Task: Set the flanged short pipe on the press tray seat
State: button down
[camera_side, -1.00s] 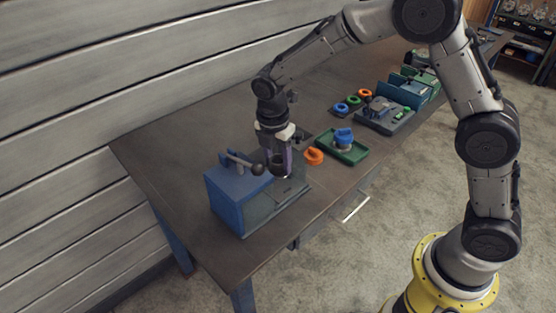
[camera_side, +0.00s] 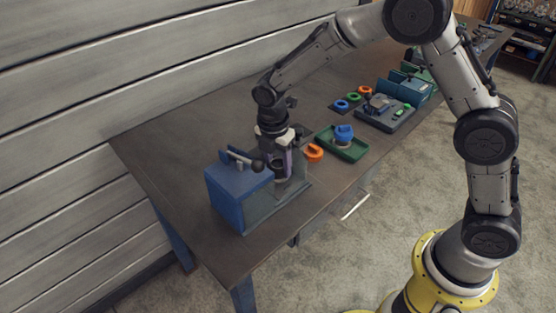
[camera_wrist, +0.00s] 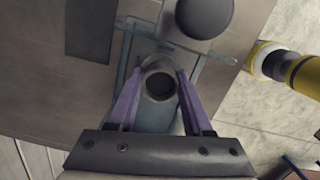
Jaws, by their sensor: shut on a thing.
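The flanged short pipe (camera_wrist: 158,86) is a grey ring-topped tube with a dark bore, seen from above in the wrist view. My gripper (camera_wrist: 157,92) is shut on it, one purple finger on each side. In the side view my gripper (camera_side: 283,166) points down beside the press (camera_side: 238,196), a blue box with a lever and black knob (camera_side: 257,166). The pipe is low over the front part of the press, where the press tray is. The seat under the pipe is hidden, so I cannot tell whether the pipe touches it.
The round black knob (camera_wrist: 203,14) is close to the pipe in the wrist view. The table is clear behind the press.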

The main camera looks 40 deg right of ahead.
aim_at(280, 161)
jog(key=shift+f, duration=0.55)
dwell(0.7)
grip_release()
dwell(0.5)
jog(key=shift+r, duration=3.5)
